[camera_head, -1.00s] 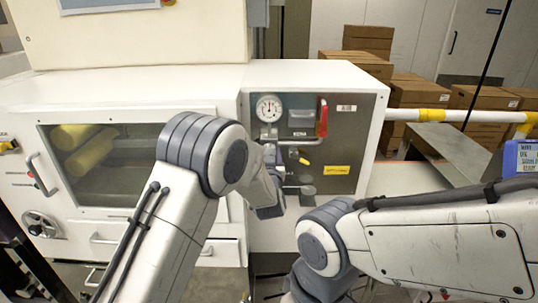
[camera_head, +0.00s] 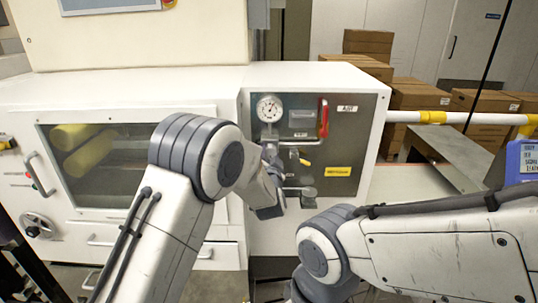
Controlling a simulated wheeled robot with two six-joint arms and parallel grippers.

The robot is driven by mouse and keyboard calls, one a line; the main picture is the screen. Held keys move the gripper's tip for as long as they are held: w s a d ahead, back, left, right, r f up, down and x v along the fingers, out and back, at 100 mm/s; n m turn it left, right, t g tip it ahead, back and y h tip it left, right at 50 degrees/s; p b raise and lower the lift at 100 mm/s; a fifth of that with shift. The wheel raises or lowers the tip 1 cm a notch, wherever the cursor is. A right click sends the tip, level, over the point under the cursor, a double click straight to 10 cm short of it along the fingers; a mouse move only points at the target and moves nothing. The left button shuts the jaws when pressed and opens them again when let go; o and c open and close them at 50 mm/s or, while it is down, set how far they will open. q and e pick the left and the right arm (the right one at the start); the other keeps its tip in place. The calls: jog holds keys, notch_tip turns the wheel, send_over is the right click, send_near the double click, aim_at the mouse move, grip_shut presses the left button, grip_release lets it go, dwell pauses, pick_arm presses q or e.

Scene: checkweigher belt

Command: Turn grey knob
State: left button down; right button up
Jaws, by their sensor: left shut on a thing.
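The grey control panel (camera_head: 350,130) is on the front of the white machine. My left gripper (camera_head: 270,154) is at the panel's left part, below the round gauge (camera_head: 270,109). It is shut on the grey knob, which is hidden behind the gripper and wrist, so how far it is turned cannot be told.
A red lever (camera_head: 323,118) and a small yellow-tipped handle (camera_head: 304,162) are on the panel, right of the left gripper. A windowed compartment (camera_head: 115,165) is at left. Boxes (camera_head: 416,96) and a yellow-and-white rail (camera_head: 460,117) are at right.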

dwell(0.3)
pick_arm(q)
jog(key=shift+c, duration=1.5)
grip_release()
jog(key=shift+s, duration=0.1)
jog(key=s+b, duration=0.3)
jog(key=s, duration=0.7)
jog(key=shift+s, duration=0.15)
